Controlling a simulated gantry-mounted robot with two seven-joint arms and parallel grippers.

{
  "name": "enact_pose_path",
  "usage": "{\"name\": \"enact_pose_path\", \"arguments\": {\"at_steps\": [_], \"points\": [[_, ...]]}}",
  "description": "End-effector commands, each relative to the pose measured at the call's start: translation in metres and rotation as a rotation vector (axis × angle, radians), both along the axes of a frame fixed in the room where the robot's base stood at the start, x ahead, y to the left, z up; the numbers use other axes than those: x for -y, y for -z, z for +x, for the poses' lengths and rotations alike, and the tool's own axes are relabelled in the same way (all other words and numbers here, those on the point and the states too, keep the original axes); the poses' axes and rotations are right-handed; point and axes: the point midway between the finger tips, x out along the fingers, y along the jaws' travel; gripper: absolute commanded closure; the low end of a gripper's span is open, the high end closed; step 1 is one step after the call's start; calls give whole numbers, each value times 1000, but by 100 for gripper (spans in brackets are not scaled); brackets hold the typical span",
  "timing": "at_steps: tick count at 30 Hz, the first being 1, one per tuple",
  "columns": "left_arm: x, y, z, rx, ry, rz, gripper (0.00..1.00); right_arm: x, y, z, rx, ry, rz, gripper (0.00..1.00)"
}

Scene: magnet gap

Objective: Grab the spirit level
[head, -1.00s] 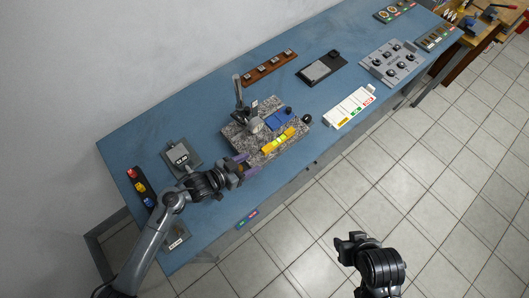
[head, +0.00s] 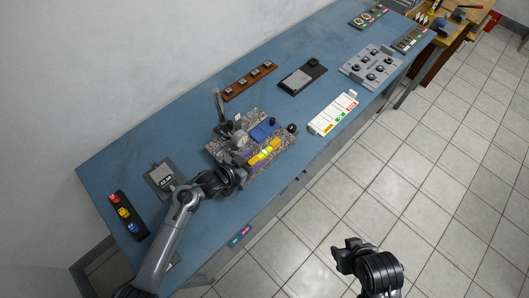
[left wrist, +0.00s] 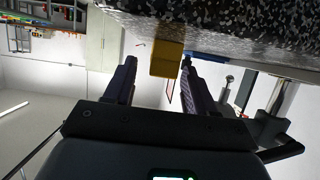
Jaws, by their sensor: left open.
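The yellow spirit level (head: 264,152) lies on the front part of the speckled granite plate (head: 278,155). Its vial shows bright yellow-green. My left gripper (head: 241,161) is at the plate's left front edge, by the level's near end. In the left wrist view the yellow end of the level (left wrist: 166,60) shows between the two open fingers (left wrist: 157,68), closer to the right-hand finger. I cannot tell how deep it sits between them. My right gripper (head: 342,256) hangs over the floor, away from the bench; its jaw state is unclear.
A dial gauge on a stand (head: 239,139), a blue block (head: 264,131) and a dark round knob (head: 292,128) are on or at the plate. A white labelled box (head: 333,113) stands to the right. A grey display device (head: 161,179) is at left.

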Motion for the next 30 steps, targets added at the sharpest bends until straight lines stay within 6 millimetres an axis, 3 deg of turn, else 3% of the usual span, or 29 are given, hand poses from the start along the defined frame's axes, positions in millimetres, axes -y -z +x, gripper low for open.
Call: {"name": "enact_pose_path", "arguments": {"at_steps": [7,16,27,30], "points": [[18,10,17,-1,0,0,45,0,3,0,0,2,2,57],[20,11,19,0,0,1,45,1,3,0,1,-2,-4,57],[19,11,19,-1,0,1,100,3,3,0,1,-7,-11,57],[19,10,19,1,0,1,100,3,3,0,1,-6,-10,57]]}}
